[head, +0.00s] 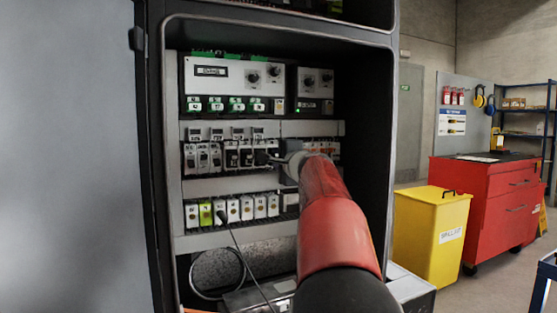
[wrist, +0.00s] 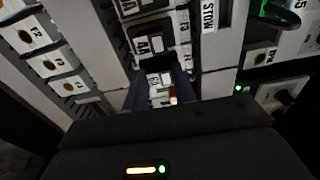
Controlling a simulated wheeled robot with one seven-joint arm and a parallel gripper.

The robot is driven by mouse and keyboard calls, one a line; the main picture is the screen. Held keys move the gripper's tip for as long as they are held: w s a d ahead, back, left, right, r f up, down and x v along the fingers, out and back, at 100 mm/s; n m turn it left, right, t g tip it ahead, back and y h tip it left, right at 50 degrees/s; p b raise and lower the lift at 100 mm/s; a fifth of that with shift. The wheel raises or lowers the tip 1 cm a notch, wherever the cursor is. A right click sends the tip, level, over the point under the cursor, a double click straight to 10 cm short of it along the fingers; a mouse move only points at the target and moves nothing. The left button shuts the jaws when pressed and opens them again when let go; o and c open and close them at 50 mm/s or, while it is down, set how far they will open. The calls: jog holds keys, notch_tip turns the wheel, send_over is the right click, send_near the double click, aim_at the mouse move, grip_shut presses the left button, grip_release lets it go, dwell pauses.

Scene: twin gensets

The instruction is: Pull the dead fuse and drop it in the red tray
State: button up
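A row of black and white fuse holders (head: 231,156) sits in the open cabinet in the head view. My gripper (head: 268,157) reaches into this row, with its tips small and partly hidden by my arm. In the wrist view the dark fingers of my gripper (wrist: 159,88) stand either side of a small white block (wrist: 160,80) with a copper-brown part. Whether they press on it, I cannot tell. Labelled holders (wrist: 150,42) lie just beyond. I cannot make out which fuse is dead. No red tray is clearly visible.
White breakers (head: 246,208) line the lower rail, one yellow-green, and a black cable hangs below. A control panel (head: 235,80) is above. The cabinet's side walls flank my arm. A yellow bin (head: 427,235) and a red tool cabinet (head: 485,205) stand to the right.

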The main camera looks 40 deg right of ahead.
grip_shut()
jog(key=shift+s+a+b, duration=0.1)
jog(key=shift+s+b, duration=0.25)
jog(key=shift+s, duration=0.15)
jog(key=shift+s+a, duration=0.15)
jog(key=shift+s, duration=0.35)
jog(key=shift+s+b, duration=0.15)
jog(key=shift+b, duration=0.2)
jog(key=shift+b+v, duration=1.1)
jog(key=shift+v, duration=1.3)
jog(key=shift+s, duration=0.1)
